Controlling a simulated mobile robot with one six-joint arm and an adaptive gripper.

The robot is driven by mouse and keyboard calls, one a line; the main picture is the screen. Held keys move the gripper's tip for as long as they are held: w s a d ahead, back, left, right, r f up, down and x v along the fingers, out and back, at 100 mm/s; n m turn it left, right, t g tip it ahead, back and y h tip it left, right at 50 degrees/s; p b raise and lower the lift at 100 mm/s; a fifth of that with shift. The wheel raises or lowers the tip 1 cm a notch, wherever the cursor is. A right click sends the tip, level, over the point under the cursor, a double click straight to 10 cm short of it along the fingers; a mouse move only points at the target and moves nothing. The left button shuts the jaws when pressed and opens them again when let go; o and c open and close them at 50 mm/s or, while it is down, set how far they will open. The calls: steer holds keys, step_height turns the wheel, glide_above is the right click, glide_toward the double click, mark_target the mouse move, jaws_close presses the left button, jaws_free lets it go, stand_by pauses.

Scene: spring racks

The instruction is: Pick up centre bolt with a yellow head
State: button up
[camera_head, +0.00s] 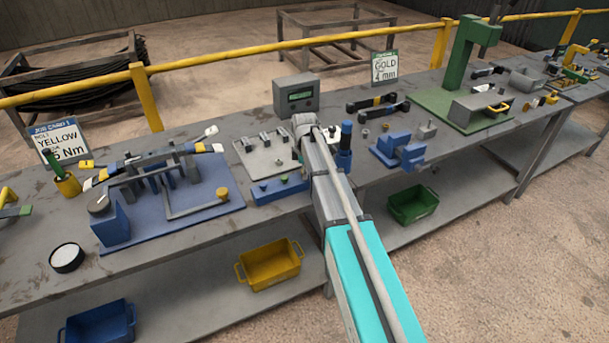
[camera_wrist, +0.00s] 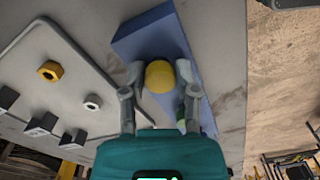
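A bolt with a round yellow head (camera_wrist: 159,76) stands on a blue block (camera_wrist: 148,38) in the wrist view. My gripper (camera_wrist: 160,72) is over it, with one grey finger on each side of the yellow head. The fingers are spread and very close to the head; I see no clear grip on it. A green-headed bolt (camera_wrist: 181,115) on the same block is partly hidden by the right finger. In the head view the blue block (camera_head: 280,192) lies beside my arm, which hides the yellow-headed bolt and my fingertips.
A grey plate (camera_wrist: 70,85) with a brass nut (camera_wrist: 50,70) and a pale nut (camera_wrist: 93,102) lies left of the block. A blue fixture (camera_head: 190,215) stands further left. A blue cylinder (camera_head: 346,137) and blue bracket (camera_head: 398,148) are right of my arm.

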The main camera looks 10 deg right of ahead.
jaws_close()
steer(key=shift+r, duration=0.2)
step_height(320, 180, up, 2)
steer(key=shift+p, duration=1.15)
steer(key=s+r+p, duration=1)
steer(key=s, duration=0.4)
steer(key=shift+r+p, duration=0.35)
steer(key=shift+f, duration=0.1)
steer(key=shift+f+b, duration=0.3)
steer(key=shift+b, duration=0.05)
